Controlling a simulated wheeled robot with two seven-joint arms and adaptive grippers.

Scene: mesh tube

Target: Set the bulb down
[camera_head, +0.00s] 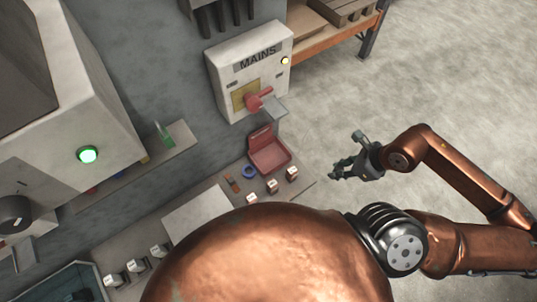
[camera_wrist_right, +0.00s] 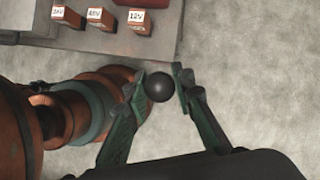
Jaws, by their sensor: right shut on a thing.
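My right gripper (camera_head: 348,156) is held out over the grey floor, to the right of the bench edge. In the right wrist view its two green fingers close on a dark, round bulb (camera_wrist_right: 159,87), which sits between the fingertips. The bulb is too small to make out in the head view, and only its smooth rounded end shows in the wrist view. My left gripper is not in view.
The block marked 12V (camera_wrist_right: 138,20) is nearest the bench edge. A MAINS box (camera_head: 250,70) with a red lever stands behind.

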